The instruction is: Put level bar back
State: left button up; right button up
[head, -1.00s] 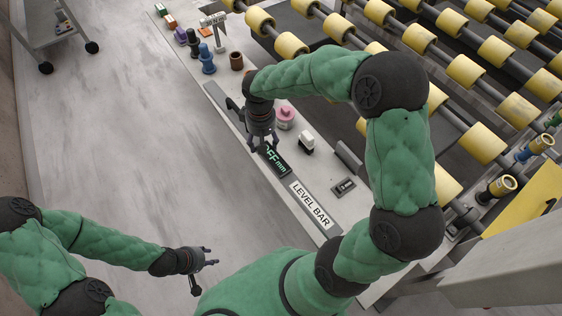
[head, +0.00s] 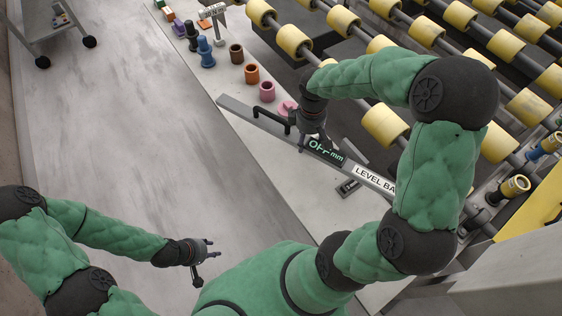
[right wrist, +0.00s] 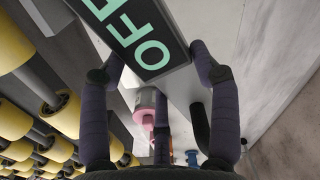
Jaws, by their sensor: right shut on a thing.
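The level bar (head: 370,180) is a long grey bar with a "LEVEL BAR" label, a black handle and a dark display (head: 326,151) reading "OFF mm". It lies slantwise over the pale ledge in the head view; whether it touches the ledge is unclear. My right gripper (head: 312,142) is shut on the bar near the display. In the right wrist view the bar's display (right wrist: 150,45) is between my fingers. The bar's right end is hidden behind my right arm. My left gripper (head: 208,252) is open and empty, low over the floor, away from the bar.
The ledge (head: 270,165) runs beside a roller conveyor (head: 385,125). Blue (head: 205,52), brown (head: 236,54), orange (head: 252,74) and pink (head: 267,91) pieces stand along it. A small dark switch (head: 348,188) sits near the bar. A trolley (head: 52,30) stands far left; the floor between is clear.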

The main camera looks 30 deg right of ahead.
aim_at(296, 142)
jog(key=a, duration=0.1)
jog(key=w+a+f, duration=0.1)
jog(key=a+b, duration=0.1)
jog(key=shift+w+a+f, duration=0.15)
jog(key=shift+a+f, duration=0.1)
jog(key=shift+f, duration=0.15)
jog(key=a+f, duration=0.1)
jog(key=w+a+f+b, duration=0.1)
jog(key=f, duration=0.1)
jog(key=a+f+b, duration=0.1)
jog(key=shift+w+a+f, duration=0.15)
jog(key=shift+a+f, duration=0.15)
jog(key=shift+f, duration=0.05)
jog(key=shift+a+f, duration=0.2)
jog(key=shift+f, duration=0.1)
notch_tip(296, 142, down, 3)
jog(key=shift+w+a+f+b, duration=0.1)
jog(key=shift+w+f+b, duration=0.1)
jog(key=shift+b, duration=0.75)
jog(key=shift+r, duration=0.1)
jog(key=shift+s, duration=0.1)
jog(key=shift+f, duration=0.4)
jog(key=shift+f, duration=0.1)
